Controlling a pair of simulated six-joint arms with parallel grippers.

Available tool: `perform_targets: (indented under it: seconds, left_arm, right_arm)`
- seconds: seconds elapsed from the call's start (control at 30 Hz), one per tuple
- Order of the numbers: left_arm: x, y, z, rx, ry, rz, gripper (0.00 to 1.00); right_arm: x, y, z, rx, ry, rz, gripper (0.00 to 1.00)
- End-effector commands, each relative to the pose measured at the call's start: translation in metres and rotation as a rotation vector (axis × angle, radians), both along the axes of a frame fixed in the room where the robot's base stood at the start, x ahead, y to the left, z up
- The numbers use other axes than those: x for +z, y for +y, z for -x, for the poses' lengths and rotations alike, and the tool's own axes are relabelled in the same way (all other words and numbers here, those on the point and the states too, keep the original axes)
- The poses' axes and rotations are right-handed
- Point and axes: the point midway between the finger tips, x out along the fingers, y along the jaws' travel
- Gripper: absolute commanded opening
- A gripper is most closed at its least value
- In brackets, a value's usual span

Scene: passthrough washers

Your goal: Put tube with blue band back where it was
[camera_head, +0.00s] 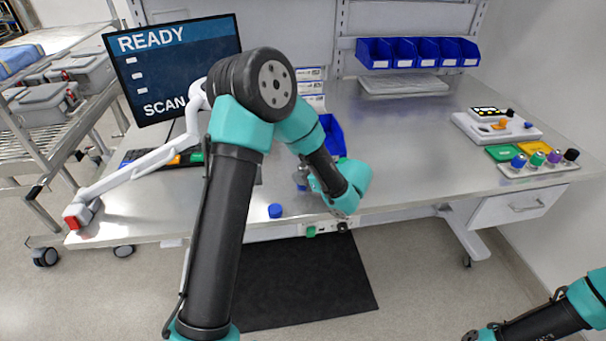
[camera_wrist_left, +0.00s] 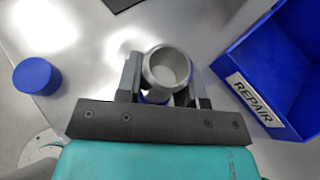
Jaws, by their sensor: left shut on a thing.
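The tube with the blue band (camera_wrist_left: 168,68) is a grey-white, open-topped cylinder in the left wrist view, and a strip of blue shows low on it. My left gripper (camera_wrist_left: 160,88) is shut on it, with one dark finger on each side. In the head view my left gripper (camera_head: 304,182) is over the front of the bench, partly hidden by my own wrist. The tube's lower end is hidden, so I cannot tell whether it touches the bench. My right gripper is not in view; only part of my right arm shows at the lower right.
A loose blue cap (camera_head: 275,211) lies near the bench's front edge, also in the left wrist view (camera_wrist_left: 37,76). A blue REPAIR bin (camera_wrist_left: 285,60) stands close right of the tube. A rack (camera_head: 540,168) with several coloured-top items is at the right. The bench middle (camera_head: 420,140) is clear.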

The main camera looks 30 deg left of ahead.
Motion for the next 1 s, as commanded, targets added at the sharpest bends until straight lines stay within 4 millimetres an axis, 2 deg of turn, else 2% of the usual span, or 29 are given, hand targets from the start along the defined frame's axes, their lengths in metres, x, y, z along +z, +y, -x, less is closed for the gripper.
perform_targets:
  seconds: [0.33,0.37,0.6,1.0]
  left_arm:
    - [-0.0027,-0.0001,-0.0001,0.000,0.000,0.000,0.06]
    - [-0.0026,-0.0001,-0.0001,-0.001,-0.001,0.000,0.37]
    - [-0.0023,-0.0002,-0.0001,-0.001,0.000,0.000,0.60]
    - [0.0020,-0.0034,-0.0002,-0.002,-0.001,0.000,0.61]
  right_arm:
    - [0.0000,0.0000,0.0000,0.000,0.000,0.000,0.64]
    - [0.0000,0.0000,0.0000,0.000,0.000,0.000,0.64]
    - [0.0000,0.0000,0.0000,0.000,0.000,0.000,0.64]
    - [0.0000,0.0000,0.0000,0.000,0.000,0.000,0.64]
